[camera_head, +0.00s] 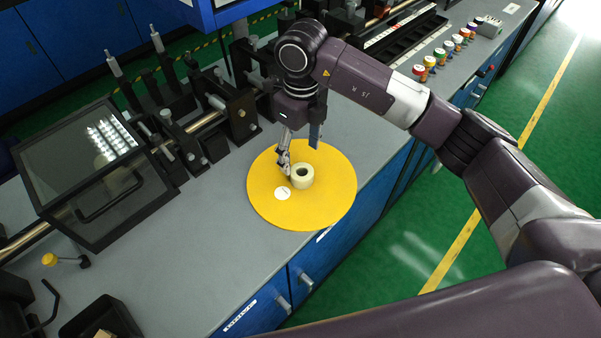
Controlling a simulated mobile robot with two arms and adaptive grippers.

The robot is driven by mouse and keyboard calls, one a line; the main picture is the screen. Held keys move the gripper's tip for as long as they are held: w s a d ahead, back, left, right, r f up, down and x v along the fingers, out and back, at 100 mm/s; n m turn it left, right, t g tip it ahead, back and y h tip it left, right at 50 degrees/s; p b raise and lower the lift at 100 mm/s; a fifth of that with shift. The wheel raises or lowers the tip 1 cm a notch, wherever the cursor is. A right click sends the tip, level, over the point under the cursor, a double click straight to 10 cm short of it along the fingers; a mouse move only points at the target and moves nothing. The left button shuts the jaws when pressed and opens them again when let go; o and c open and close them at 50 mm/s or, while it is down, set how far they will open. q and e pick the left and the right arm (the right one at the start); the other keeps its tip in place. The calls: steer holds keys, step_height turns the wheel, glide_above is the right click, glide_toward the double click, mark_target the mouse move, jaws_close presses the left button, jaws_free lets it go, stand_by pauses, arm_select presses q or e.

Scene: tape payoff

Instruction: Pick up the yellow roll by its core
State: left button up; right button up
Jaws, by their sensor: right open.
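The yellow roll (325,208) is a large flat disc lying on the grey bench top. Its pale core (301,180) stands up at the middle as a short ring with a dark hole, and a white round label (282,193) lies beside it. My right gripper (301,158) points down over the roll, with its fingers apart just behind the core. One finger is near the core's left side and the other behind its right side. I cannot tell whether either touches it. My left gripper is out of view.
A dark framed glass cover (80,170) and black machine fittings (190,130) stand left of the roll. A row of small coloured rolls (440,57) is at the back right. A black bin (98,318) is at the front left. The bench's right edge is close to the roll.

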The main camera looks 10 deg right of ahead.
mark_target(301, 171)
steer(key=f+p, duration=0.1)
steer(key=f, duration=0.2)
steer(key=f+p, duration=0.2)
steer(key=f, duration=0.2)
steer(key=shift+s+d, duration=0.1)
steer(key=shift+d, duration=0.1)
steer(key=shift+f, duration=0.2)
steer(key=c, duration=1.7)
